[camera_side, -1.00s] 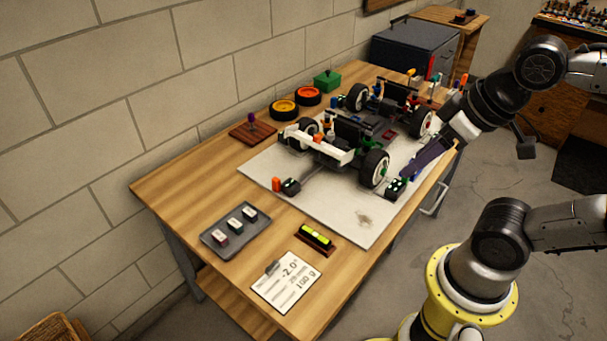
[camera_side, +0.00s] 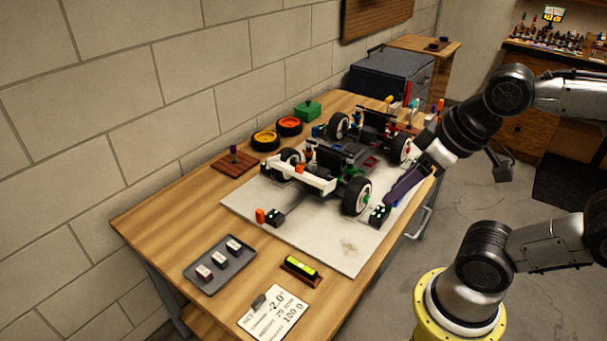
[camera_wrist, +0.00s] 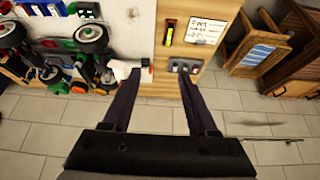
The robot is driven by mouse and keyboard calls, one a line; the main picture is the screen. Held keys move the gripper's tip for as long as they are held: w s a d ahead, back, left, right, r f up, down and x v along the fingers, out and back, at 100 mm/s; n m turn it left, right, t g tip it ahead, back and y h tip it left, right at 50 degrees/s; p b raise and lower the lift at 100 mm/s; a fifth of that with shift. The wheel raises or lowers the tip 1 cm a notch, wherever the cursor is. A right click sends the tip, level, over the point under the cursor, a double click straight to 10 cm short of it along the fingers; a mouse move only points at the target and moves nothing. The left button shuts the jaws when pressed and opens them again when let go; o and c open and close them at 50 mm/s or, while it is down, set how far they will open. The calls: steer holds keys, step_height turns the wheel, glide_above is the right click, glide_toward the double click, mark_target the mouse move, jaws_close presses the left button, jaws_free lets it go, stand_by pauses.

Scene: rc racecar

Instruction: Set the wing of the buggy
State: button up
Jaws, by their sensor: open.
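The buggy (camera_side: 345,155) stands on a pale board on the workbench, wheels on. Its white wing (camera_side: 300,177) lies across the near end in the side view. In the wrist view a white part, likely the wing (camera_wrist: 121,68), shows by the left fingertip, partly hidden. My gripper (camera_side: 392,198) has long dark purple fingers. In the wrist view my gripper (camera_wrist: 161,76) is open, with nothing held between the fingers. I cannot tell its height above the board.
A grey tray (camera_side: 194,279) with small blocks, a yellow-green level (camera_side: 301,267) and a card reading -2.0° (camera_side: 274,314) lie at the near end. Orange and yellow wheels (camera_side: 265,141), a green box (camera_side: 307,110) and a dark toolbox (camera_side: 390,78) stand further back. The board's near part is mostly clear.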

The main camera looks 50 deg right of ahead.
stand_by(0.4)
steer(key=w+r+n+g, duration=0.1)
steer(key=w+r+n, duration=0.1)
steer(key=w+r, duration=0.7)
steer(key=g+y, duration=0.2)
steer(key=g, duration=0.1)
glide_above(300, 166)
steer(key=s+a, duration=0.2)
steer(key=d+x, duration=0.1)
steer(key=x, duration=0.3)
steer(key=w+d+f+m+g+y, duration=0.1)
steer(key=d+f+m+g, duration=0.1)
steer(key=d+f, duration=0.45)
steer(key=x, duration=1)
steer(key=w+x, duration=0.1)
steer(key=x, duration=0.4)
steer(key=shift+a+f, duration=0.25)
steer(key=shift+a, duration=0.2)
